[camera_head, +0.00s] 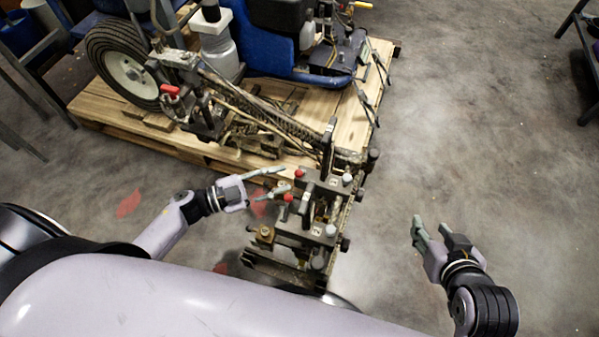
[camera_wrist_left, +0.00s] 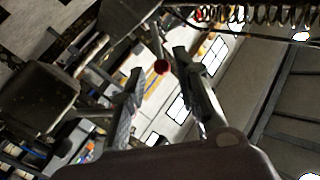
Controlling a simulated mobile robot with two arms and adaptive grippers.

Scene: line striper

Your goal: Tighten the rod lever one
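The striper's bracket assembly (camera_head: 315,210) carries levers with red ball knobs. The upper red knob (camera_head: 299,173) and the lower red knob (camera_head: 288,197) stand close together at its left side. My left gripper (camera_head: 277,178) is open just left of these knobs, fingers pointing at them. My right gripper (camera_head: 440,232) is open and empty, right of the assembly, over bare floor.
The blue line striper (camera_head: 270,40) stands on a wooden pallet (camera_head: 350,115), with a black wheel (camera_head: 125,70) at left. Another red handle (camera_head: 170,91) sits higher on the frame. Dark metal shelving legs (camera_head: 570,20) stand at upper right. The floor (camera_head: 480,130) at right is clear.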

